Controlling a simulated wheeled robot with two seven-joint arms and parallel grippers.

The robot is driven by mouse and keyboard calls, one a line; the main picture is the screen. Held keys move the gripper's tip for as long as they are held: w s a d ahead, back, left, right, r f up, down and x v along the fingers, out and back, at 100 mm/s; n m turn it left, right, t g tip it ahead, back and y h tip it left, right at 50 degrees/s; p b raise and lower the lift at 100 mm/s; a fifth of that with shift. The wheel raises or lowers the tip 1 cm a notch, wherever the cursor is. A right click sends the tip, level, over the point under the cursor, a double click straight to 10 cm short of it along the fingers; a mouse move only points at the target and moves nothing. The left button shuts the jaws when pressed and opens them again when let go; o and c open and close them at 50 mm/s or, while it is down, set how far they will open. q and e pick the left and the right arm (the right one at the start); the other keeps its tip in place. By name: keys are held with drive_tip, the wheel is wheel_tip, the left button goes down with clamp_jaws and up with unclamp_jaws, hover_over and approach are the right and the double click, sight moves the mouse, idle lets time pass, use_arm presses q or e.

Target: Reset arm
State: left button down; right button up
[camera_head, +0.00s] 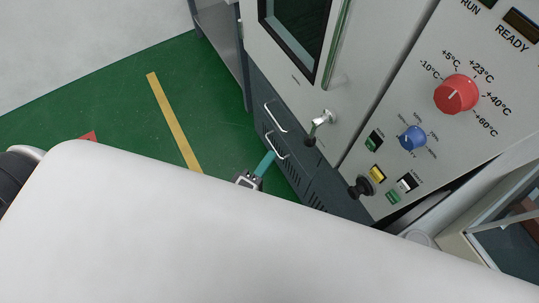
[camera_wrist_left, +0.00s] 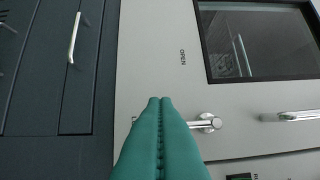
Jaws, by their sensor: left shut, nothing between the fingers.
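My left gripper (camera_head: 266,163) shows beyond a large white arm link of mine that fills the lower part of the head view. Its teal fingers (camera_wrist_left: 160,105) are closed together in the left wrist view, with nothing between them. They point at the grey cabinet door (camera_wrist_left: 150,60), and their tips appear beside a metal door handle (camera_wrist_left: 207,123). I cannot tell whether they touch it. In the head view the fingers are in front of the dark lower drawers (camera_head: 300,165), near a drawer handle. My right gripper is not in view.
The cabinet has a window (camera_head: 297,30), a door latch (camera_head: 322,120) and a control panel with a red knob (camera_head: 456,94) and a blue knob (camera_head: 412,138). Green floor with a yellow stripe (camera_head: 174,122) is open at left. A glass-fronted box (camera_head: 505,235) stands at right.

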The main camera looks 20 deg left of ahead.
use_arm(q)
drive_tip(key=s+a+f+m+g, duration=0.2)
drive_tip(key=f+m+g, duration=0.15)
drive_tip(key=f, duration=0.55)
drive_tip(key=s+a+f+m+g+y, duration=0.1)
drive_tip(key=s+a+f+m+g, duration=0.2)
drive_tip(key=f, duration=0.6)
drive_tip(key=s+f+m+g, duration=0.2)
drive_tip(key=f+m, duration=0.2)
drive_tip(key=f, duration=0.5)
drive_tip(key=s+a+f+m+g+y, duration=0.1)
drive_tip(key=s+a+f+m+g, duration=0.2)
drive_tip(key=s+f, duration=0.3)
drive_tip(key=s+a+f+m+g+y, duration=0.1)
drive_tip(key=s+a+f+m+g, duration=0.3)
drive_tip(key=s+f, duration=0.3)
drive_tip(key=s+g, duration=0.1)
drive_tip(key=s, duration=0.4)
drive_tip(key=shift+s+a+y, duration=0.3)
drive_tip(key=shift+s+y, duration=0.1)
